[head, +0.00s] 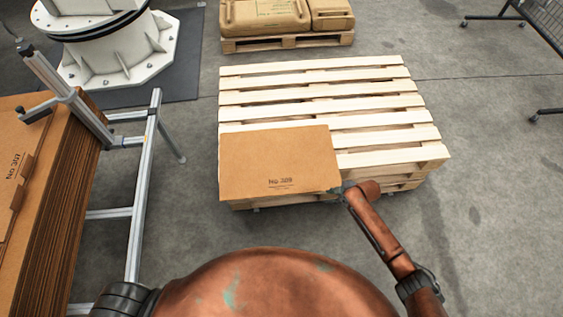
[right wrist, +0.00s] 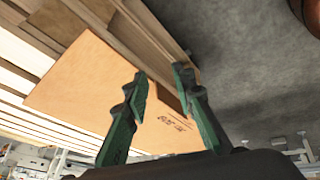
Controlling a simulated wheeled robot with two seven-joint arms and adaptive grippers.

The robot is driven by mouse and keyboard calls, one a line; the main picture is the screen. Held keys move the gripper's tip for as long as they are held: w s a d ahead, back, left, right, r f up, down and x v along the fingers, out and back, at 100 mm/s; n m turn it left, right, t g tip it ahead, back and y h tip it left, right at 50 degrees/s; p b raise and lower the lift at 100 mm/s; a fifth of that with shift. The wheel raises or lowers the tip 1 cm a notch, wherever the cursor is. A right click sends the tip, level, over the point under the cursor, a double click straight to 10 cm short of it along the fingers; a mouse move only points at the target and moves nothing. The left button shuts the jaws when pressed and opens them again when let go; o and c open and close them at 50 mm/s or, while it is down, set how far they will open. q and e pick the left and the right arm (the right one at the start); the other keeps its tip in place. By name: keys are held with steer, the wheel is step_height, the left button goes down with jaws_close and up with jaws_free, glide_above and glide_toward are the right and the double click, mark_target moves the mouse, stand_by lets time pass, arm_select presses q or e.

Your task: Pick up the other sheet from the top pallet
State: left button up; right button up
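A brown cardboard sheet (head: 275,160) printed "No 309" lies flat on the front left part of the top wooden pallet (head: 385,140). My right gripper (head: 342,189) is at the sheet's front right corner. In the right wrist view the two fingertips (right wrist: 162,82) stand apart, with the sheet (right wrist: 95,85) showing beside and behind them. The right gripper is open; I cannot tell whether a finger touches the sheet. My left gripper is not in view.
A stack of cardboard sheets (head: 60,195) stands at the left beside a metal frame (head: 143,195). A white round pedestal (head: 110,50) is at the back left.

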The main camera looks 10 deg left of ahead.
mark_target(309, 192)
steer(key=a+r+n+g+b, duration=0.2)
steer(key=a+r+n, duration=0.2)
steer(key=a+n, duration=0.15)
steer(key=shift+m, duration=0.35)
steer(key=b+x, duration=0.1)
steer(key=x, duration=0.1)
steer(key=a+b+x, duration=0.1)
steer(key=x, duration=0.1)
steer(key=b+x, duration=0.1)
steer(key=x, duration=0.2)
steer(key=shift+w+a+r, duration=0.2)
steer(key=shift+w+a, duration=0.05)
steer(key=shift+a+f+b, duration=0.15)
steer(key=shift+f+b, duration=0.05)
steer(key=shift+b, duration=0.15)
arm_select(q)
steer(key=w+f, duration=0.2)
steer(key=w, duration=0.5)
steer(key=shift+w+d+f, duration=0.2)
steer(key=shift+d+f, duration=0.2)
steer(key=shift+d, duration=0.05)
arm_select(e)
jaws_close()
